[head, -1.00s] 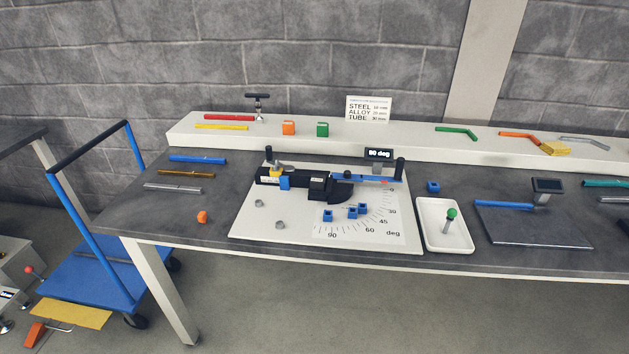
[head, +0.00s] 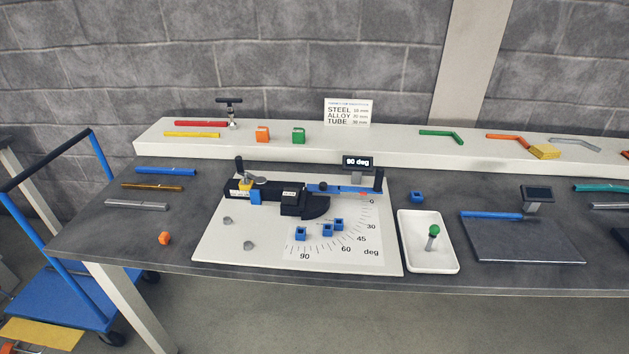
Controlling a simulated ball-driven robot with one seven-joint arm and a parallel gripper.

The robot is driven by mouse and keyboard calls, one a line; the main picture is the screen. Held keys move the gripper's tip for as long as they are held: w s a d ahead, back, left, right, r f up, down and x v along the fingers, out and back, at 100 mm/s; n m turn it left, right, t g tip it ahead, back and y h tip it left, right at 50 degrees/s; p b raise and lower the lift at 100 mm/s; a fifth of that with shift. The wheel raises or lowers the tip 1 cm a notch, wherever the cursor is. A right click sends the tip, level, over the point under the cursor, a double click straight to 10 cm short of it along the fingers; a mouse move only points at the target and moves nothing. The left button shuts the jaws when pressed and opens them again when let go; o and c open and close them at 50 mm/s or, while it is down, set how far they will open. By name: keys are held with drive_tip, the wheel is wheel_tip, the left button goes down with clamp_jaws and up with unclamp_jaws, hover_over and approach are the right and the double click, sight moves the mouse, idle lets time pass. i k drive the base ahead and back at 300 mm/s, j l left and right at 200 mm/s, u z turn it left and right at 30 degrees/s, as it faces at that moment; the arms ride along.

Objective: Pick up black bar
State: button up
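I cannot single out a loose black bar for certain. A dark object (head: 622,238) is cut off by the right edge of the head view, and its shape cannot be told. The bending jig (head: 302,203) on the white board has a black body, with a blue bar (head: 345,189) along its arm. On the left of the bench lie a blue bar (head: 166,171), a brown bar (head: 152,187) and a grey bar (head: 136,205). My gripper is not in view.
The grey bench (head: 180,228) has a raised white shelf (head: 380,147) with red, yellow and bent bars. A white tray (head: 405,247) and a dark plate (head: 530,245) stand right of the board. A blue trolley (head: 60,295) is at the left, against the bench end.

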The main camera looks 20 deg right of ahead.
sight(265, 187)
drive_tip(key=i+j+z, duration=0.2)
drive_tip(key=j, duration=0.15)
drive_tip(key=j+z, duration=0.25)
drive_tip(key=i+j+z, duration=0.2)
drive_tip(key=j, duration=0.3)
drive_tip(key=k, duration=0.1)
